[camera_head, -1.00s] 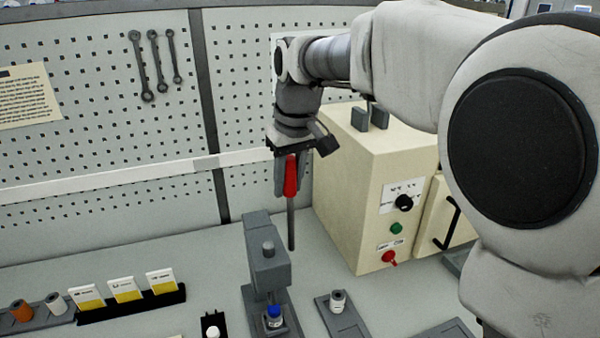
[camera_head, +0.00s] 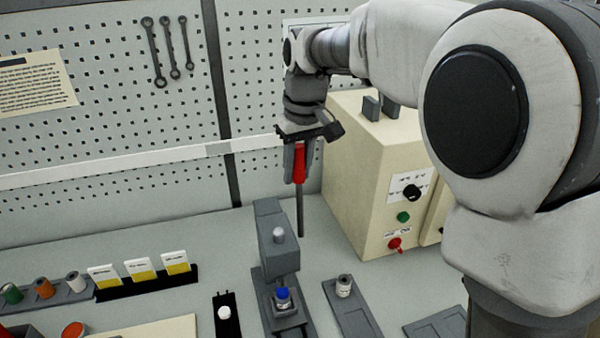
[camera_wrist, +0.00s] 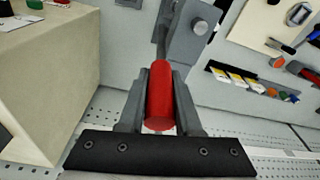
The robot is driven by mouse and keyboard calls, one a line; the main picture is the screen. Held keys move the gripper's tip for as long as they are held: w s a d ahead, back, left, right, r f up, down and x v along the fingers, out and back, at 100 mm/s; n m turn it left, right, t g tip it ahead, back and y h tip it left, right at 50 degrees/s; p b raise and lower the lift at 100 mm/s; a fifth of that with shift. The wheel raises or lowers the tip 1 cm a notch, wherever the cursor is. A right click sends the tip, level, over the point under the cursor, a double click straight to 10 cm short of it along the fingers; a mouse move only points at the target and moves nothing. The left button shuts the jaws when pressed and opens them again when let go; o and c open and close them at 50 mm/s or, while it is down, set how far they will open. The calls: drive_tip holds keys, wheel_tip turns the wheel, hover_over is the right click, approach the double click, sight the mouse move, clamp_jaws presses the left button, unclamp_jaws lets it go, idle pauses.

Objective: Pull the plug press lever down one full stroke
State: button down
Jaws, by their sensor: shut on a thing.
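The plug press (camera_head: 277,243) is a grey upright block on the bench, with a blue-capped small part (camera_head: 283,297) on its base under the head. Its lever is a grey rod (camera_head: 301,212) with a red handle (camera_head: 299,164), beside the press on the right in the head view. My gripper (camera_head: 298,176) points down and is shut on the red handle. In the wrist view the red handle (camera_wrist: 160,95) lies between both fingers, and the press (camera_wrist: 187,30) shows beyond it. Where the rod joins the press is not clear.
A cream cabinet (camera_head: 362,190) with a knob, a green button and a red switch stands close on the right. A grey holder with a small cylinder (camera_head: 344,286) is right of the press. Cards (camera_head: 140,268) and spools (camera_head: 44,287) stand left. A pegboard (camera_head: 100,120) is behind.

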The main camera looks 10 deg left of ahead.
drive_tip(key=shift+w+a+g+h+p, duration=0.15)
drive_tip(key=shift+w+a+g+p, duration=0.35)
drive_tip(key=shift+p, duration=1.15)
drive_tip(key=shift+w+a+g+h+p, duration=0.2)
drive_tip(key=shift+w+p, duration=0.5)
drive_tip(key=shift+p, duration=0.9)
drive_tip(key=c, duration=0.8)
unclamp_jaws()
drive_tip(key=shift+o, duration=1)
drive_tip(key=shift+d+f, duration=0.1)
drive_tip(key=shift+s, duration=0.1)
wheel_tip(320, 180, up, 7)
drive_tip(key=p, duration=0.1)
drive_tip(key=shift+d, duration=0.2)
drive_tip(key=shift+f, duration=0.15)
